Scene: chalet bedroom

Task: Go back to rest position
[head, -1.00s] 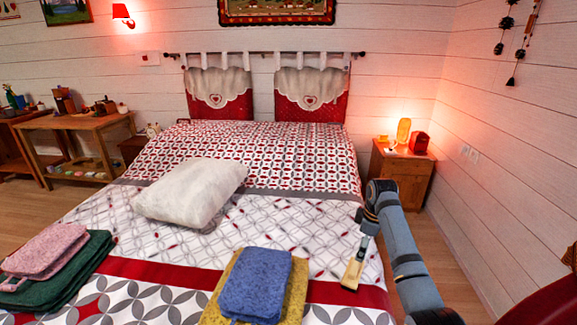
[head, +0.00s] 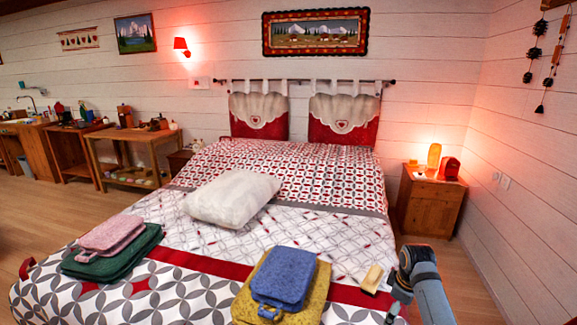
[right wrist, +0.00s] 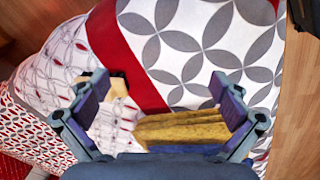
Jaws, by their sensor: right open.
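My right gripper (right wrist: 160,82) is open and empty, with its two fingers spread wide over the bed (right wrist: 185,62). In the head view its arm comes in at the lower right, beside the bed's right edge. A pale wooden brush-like piece (head: 372,278) lies on the bed just left of that arm. In the right wrist view this piece (right wrist: 118,87) shows partly behind the left finger. A yellow folded cloth (right wrist: 180,128) shows in the gap between the fingers, below them. My left gripper is in neither current view.
A blue folded cloth (head: 282,275) lies on the yellow one. A pink cloth (head: 110,235) lies on a green one (head: 130,257) at the bed's left. A white pillow (head: 232,198) is mid-bed. A nightstand (head: 428,205) with a lamp stands right of the bed, by the wall.

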